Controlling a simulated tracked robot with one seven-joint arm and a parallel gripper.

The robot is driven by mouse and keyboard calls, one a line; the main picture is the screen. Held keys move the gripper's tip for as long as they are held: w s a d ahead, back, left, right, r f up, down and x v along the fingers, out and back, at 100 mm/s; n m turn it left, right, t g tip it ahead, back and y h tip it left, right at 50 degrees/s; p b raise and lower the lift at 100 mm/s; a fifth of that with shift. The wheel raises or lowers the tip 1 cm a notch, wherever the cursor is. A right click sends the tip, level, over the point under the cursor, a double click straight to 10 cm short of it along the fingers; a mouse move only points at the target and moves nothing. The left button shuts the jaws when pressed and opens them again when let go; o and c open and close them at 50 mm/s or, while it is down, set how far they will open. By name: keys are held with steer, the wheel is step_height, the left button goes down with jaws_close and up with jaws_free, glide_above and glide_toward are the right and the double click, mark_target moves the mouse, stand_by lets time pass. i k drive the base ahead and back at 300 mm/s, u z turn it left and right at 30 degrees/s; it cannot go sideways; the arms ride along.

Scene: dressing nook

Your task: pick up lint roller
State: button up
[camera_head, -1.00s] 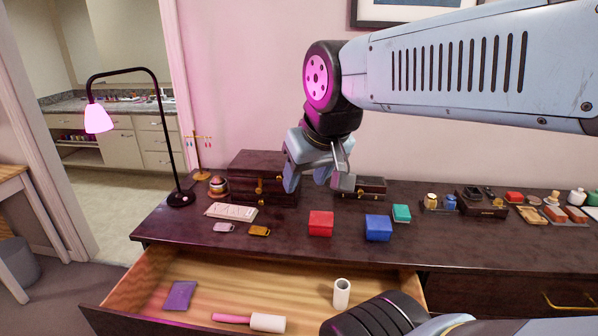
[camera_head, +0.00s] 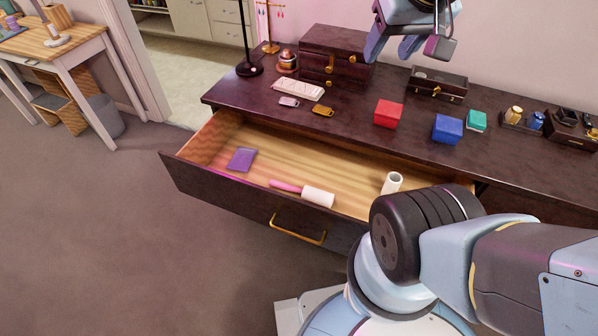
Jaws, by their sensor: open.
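The lint roller (camera_head: 302,193) lies on its side in the open wooden drawer (camera_head: 262,151), near the drawer's front wall. Its pink handle points left and its white roll is on the right. My gripper (camera_head: 408,50) is at the top of the view, above the back of the dark dresser top (camera_head: 360,125). It is open and empty, well above and behind the lint roller, apart from it. The upper part of my gripper is cut off by the picture's edge.
A purple packet (camera_head: 241,159) and an upright white roll (camera_head: 391,183) share the drawer. Red (camera_head: 388,113), blue (camera_head: 447,128) and teal (camera_head: 476,121) boxes stand on the dresser. A brown chest (camera_head: 336,57) stands behind. My arm covers the drawer's right front.

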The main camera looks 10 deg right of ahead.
mark_target(315, 196)
steer(key=k, duration=0.5)
steer(key=u, duration=1.5)
steer(key=k, duration=1.05)
steer(key=z, duration=0.9)
steer(key=i, duration=1)
steer(key=u, duration=0.1)
